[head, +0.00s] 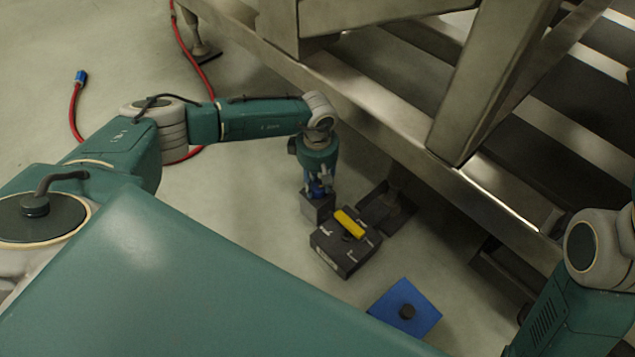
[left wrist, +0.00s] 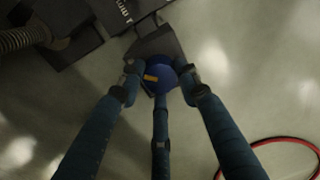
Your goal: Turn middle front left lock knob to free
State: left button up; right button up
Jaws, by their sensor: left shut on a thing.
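The blue lock knob (left wrist: 161,80) sits on a small grey block in the left wrist view, with a short yellow mark on its left side. My left gripper (left wrist: 159,90) has its three fingers closed around the knob. In the head view my left gripper (head: 319,190) points down on the grey block (head: 318,208), and its fingers mostly hide the knob. The block adjoins a black labelled box (head: 342,250) with a yellow bar handle (head: 350,224) on top. My right arm shows at the right edge, but its gripper is out of view.
A blue plate (head: 420,322) with a dark knob lies in front of the box. A metal frame (head: 400,135) with beams stands behind and right. A red hose (head: 74,108) lies on the floor at left. The floor left of the block is clear.

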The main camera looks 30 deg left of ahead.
aim_at(317, 186)
pick_arm(q)
jog(key=shift+m, duration=0.5)
jog(key=o, duration=1.2)
jog(key=shift+c, duration=0.2)
jog(key=shift+r, duration=0.1)
notch_tip(317, 186, up, 12)
